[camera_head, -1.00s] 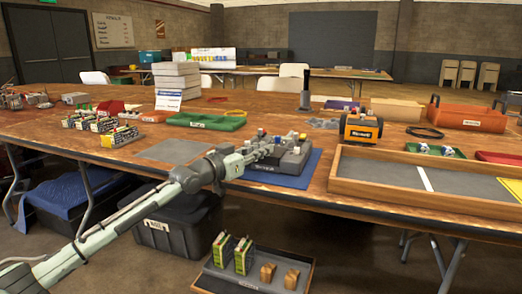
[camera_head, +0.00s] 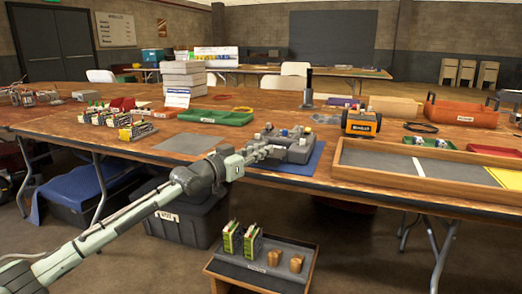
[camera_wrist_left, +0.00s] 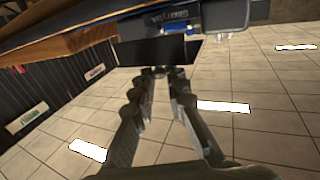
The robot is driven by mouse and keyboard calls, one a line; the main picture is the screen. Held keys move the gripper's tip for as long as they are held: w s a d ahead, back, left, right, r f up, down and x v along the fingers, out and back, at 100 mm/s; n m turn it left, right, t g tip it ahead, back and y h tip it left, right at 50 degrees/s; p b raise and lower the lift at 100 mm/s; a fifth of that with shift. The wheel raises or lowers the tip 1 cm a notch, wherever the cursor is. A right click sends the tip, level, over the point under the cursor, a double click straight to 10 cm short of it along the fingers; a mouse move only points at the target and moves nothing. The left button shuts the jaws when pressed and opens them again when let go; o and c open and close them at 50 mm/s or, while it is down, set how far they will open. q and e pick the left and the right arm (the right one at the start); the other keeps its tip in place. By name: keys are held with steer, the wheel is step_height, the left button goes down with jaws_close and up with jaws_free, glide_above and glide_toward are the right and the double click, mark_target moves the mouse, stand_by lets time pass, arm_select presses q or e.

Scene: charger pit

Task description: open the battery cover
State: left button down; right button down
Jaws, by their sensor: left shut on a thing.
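A grey device (camera_head: 290,145) with knobs on top sits on a blue mat (camera_head: 305,165) at the table's front edge. My left gripper (camera_head: 258,152) reaches its left side. In the left wrist view the two fingers (camera_wrist_left: 160,72) converge at the lower edge of a dark flat panel (camera_wrist_left: 158,52), which looks like the battery cover. The left gripper is shut on it; the contact is small and dark. My right gripper is out of view.
An orange-black unit (camera_head: 361,123) and a wooden-framed tray (camera_head: 345,182) lie right of the device. A grey flat mat (camera_head: 188,144) lies to its left. A low stand (camera_head: 228,268) with green packs and tan blocks is below, near a black bin (camera_head: 180,225).

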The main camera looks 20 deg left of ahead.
arm_select(q)
steer(key=shift+w, duration=0.1)
steer(key=c, duration=1.5)
jaws_free()
steer(key=shift+c, duration=0.2)
steer(key=v, duration=1.2)
